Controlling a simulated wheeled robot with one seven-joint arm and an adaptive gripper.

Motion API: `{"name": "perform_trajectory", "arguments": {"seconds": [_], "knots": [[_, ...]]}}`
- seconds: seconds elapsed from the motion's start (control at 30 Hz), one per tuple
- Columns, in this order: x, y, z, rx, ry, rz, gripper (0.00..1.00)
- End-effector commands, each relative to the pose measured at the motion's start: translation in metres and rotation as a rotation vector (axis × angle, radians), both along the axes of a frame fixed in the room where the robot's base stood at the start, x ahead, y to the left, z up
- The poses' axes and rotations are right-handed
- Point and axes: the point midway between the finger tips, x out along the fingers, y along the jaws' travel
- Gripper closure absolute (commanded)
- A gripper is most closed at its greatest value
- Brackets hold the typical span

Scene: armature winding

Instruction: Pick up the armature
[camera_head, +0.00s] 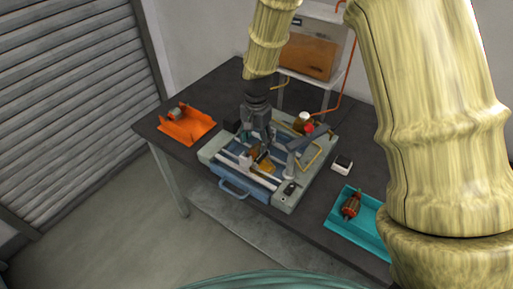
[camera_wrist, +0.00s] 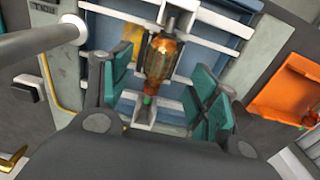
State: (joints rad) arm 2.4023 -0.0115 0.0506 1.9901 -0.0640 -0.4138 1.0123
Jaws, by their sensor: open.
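An armature (camera_wrist: 162,57) with a copper-coloured winding and a pale shaft lies in the winding machine (camera_wrist: 215,30), seen in the wrist view. My gripper (camera_wrist: 166,78) is open, with one teal-padded finger on either side of the armature. Gaps show between the pads and the winding. In the head view my gripper (camera_head: 257,143) reaches down over the middle of the machine (camera_head: 218,146), and I cannot clearly make out the armature there. Another armature (camera_head: 351,205) lies in the teal tray (camera_head: 375,230) at the right.
An orange tray (camera_head: 196,132) with a small part in it (camera_head: 177,114) is on the left of the dark table (camera_head: 222,88). A small black-and-white box (camera_head: 342,164) is right of the machine. A red-topped part (camera_head: 308,128) and yellow bent bars (camera_head: 312,157) rise close to my gripper.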

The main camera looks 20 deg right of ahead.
Motion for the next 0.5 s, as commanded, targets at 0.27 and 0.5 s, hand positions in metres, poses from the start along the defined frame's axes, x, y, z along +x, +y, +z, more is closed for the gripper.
{"name": "perform_trajectory", "arguments": {"seconds": [0.27,0.5], "knots": [[-0.002,-0.001,-0.025,0.000,0.001,0.000,0.40],[-0.002,-0.001,-0.034,0.001,-0.001,0.000,0.40]]}}
